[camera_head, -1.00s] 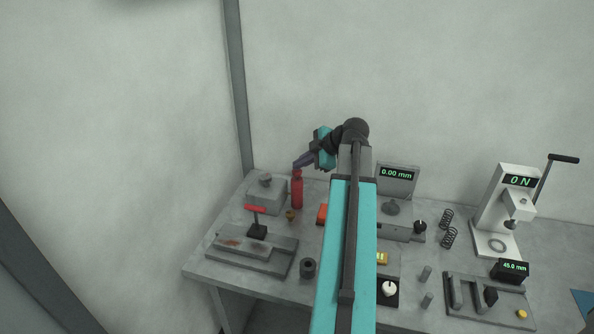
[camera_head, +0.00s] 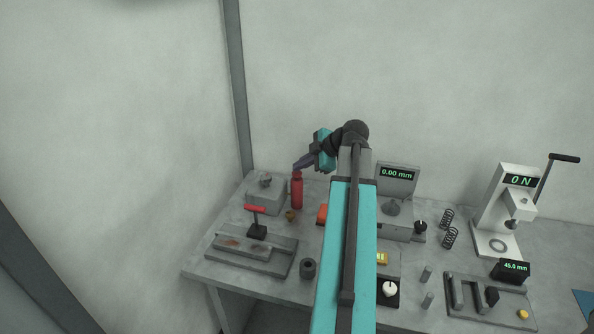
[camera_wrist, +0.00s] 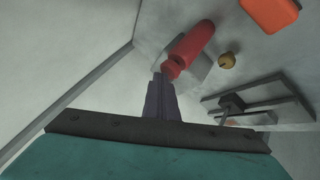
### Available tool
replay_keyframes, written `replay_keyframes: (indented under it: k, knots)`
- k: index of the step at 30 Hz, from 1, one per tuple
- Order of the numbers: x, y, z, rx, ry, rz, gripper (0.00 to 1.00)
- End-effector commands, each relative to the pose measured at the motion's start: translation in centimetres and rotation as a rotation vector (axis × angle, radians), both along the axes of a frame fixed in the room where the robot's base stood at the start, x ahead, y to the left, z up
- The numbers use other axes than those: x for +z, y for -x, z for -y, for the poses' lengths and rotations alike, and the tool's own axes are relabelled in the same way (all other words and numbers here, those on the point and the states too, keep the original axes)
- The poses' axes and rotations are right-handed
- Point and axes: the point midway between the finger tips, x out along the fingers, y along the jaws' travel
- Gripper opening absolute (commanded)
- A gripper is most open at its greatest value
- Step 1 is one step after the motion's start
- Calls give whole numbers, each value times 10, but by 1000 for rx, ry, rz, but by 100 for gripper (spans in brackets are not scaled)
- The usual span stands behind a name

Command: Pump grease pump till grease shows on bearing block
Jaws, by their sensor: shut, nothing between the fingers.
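The red grease pump (camera_head: 297,192) stands upright on the table's back left; it also shows in the wrist view (camera_wrist: 193,45). My gripper (camera_head: 298,166) is shut and empty, its fingertips at the top end of the pump. In the wrist view the shut fingers (camera_wrist: 157,78) end close beside the pump's top; whether they touch it I cannot tell. A grey block with a round knob on top (camera_head: 266,195), which looks like the bearing block, stands just left of the pump. I cannot make out grease on it.
A small brass piece (camera_head: 291,216) lies in front of the pump, and an orange box (camera_head: 322,214) is to its right. A red-handled tool stands on a grey slide plate (camera_head: 252,257) in front. A gauge stand (camera_head: 397,178) is farther right.

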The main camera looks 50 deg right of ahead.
Motion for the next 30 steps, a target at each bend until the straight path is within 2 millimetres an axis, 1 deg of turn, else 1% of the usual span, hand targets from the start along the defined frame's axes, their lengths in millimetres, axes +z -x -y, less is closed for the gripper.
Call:
replay_keyframes:
  k: [30]
  knots:
    - [-10,1,0,0,1,-4,0]
